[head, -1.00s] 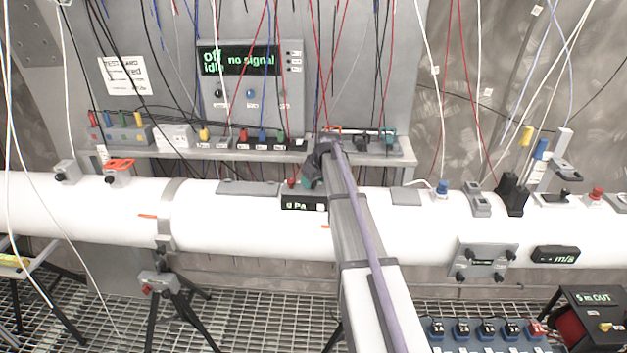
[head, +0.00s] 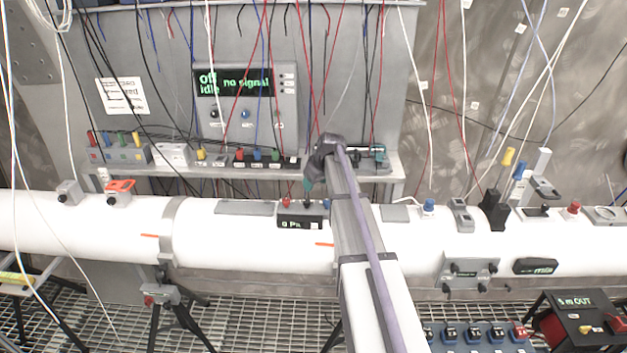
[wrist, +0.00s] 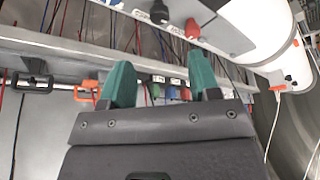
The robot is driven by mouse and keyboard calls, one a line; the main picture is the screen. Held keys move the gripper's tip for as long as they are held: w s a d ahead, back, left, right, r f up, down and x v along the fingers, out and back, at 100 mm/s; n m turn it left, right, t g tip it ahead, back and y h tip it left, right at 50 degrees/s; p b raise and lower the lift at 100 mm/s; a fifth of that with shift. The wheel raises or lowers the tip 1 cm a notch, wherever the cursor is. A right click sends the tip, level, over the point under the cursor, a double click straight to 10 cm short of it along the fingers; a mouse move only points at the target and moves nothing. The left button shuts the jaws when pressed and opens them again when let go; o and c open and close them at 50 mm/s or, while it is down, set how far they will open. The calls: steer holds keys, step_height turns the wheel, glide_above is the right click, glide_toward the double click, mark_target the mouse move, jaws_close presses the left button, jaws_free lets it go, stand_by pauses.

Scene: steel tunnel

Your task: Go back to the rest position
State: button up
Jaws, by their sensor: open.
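My gripper (wrist: 162,82) shows in the wrist view with its two green fingers apart and nothing between them. In the head view my gripper (head: 309,183) is at the end of my raised arm, just above the white pipe (head: 250,240) and in front of the shelf. Only a little of its green fingers shows there; the wrist hides the rest. It is near the small pressure display (head: 300,221) on the pipe, with no contact that I can make out.
A shelf (head: 225,166) with coloured plugs runs behind the pipe. A panel (head: 247,95) reading "off idle no signal" stands above it. Many thin cables hang around my arm. An orange-handled clamp (head: 120,190) sits on the pipe at left. A cable reel box (head: 580,315) stands lower right.

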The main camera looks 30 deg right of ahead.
steer(key=s+a+f+m+g+b, duration=0.1)
steer(key=s+a+f+g+b, duration=0.1)
steer(key=s+a+f+b, duration=0.9)
steer(key=s+a+f+m+g+h+b, duration=0.1)
steer(key=s+a+f+m+g+b, duration=0.1)
steer(key=s+a+f+b, duration=0.9)
steer(key=s+a+f, duration=0.1)
steer(key=s+a, duration=0.1)
steer(key=s, duration=0.6)
steer(key=shift+s+a, duration=0.2)
steer(key=shift+a, duration=0.1)
steer(key=shift+f, duration=0.15)
